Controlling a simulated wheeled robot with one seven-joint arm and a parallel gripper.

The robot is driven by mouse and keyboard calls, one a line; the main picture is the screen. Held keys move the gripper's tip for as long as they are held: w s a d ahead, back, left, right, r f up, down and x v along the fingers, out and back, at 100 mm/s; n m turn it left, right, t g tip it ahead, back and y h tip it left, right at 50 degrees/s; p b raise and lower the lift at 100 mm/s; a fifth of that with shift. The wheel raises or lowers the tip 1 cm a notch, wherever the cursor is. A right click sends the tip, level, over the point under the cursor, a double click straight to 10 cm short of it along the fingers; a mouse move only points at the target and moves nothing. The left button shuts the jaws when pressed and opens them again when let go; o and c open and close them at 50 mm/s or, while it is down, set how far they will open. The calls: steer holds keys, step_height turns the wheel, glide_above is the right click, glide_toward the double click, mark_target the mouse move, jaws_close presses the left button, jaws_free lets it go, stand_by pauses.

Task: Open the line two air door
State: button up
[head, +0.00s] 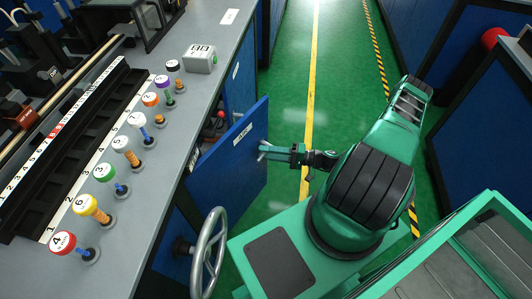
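A blue door (222,165) in the front of the grey-topped bench stands swung outward into the aisle. A small white label (243,135) is on its upper part, too small to read surely. Behind it the compartment shows in part, with a red knob (221,115) inside. My gripper (262,151) is at the door's free edge, on the aisle side. Its fingertips are very small here, and I cannot tell whether they touch the door or hold a handle.
A grey handwheel (209,253) projects from the bench front, near the door's lower left. Several numbered, coloured knobs stand along the bench top (175,140), beside a black rack (75,150) and a grey box (200,59). The green aisle floor (290,80) is clear beyond the door.

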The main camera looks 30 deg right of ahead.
steer(key=v, duration=1)
steer(key=shift+d, duration=0.35)
steer(key=shift+s, duration=0.15)
